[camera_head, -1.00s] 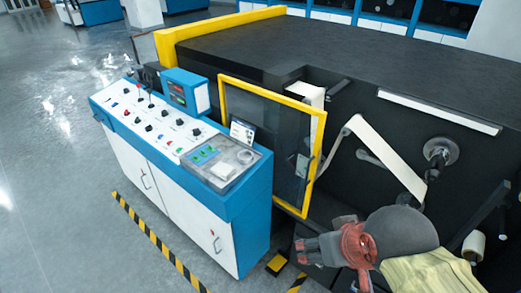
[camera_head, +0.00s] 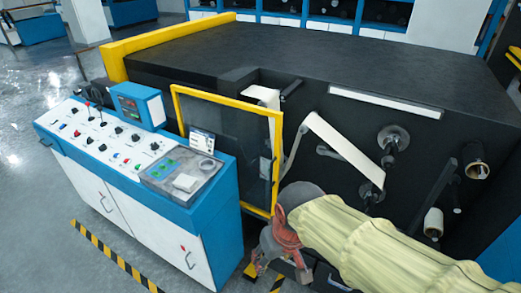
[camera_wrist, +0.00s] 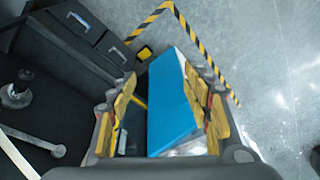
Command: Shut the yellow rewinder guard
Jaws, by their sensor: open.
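The yellow rewinder guard (camera_head: 226,132) is a clear panel in a yellow frame. In the head view it stands swung out from the black machine, beside the control console, with the machine's front uncovered to its right.
The blue and white console (camera_head: 130,160) stands close left of the guard; its blue side (camera_wrist: 172,95) shows between my fingers. A white web (camera_head: 340,145) and rollers (camera_head: 393,138) sit on the machine front. Striped floor tape (camera_head: 110,255) runs before the console.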

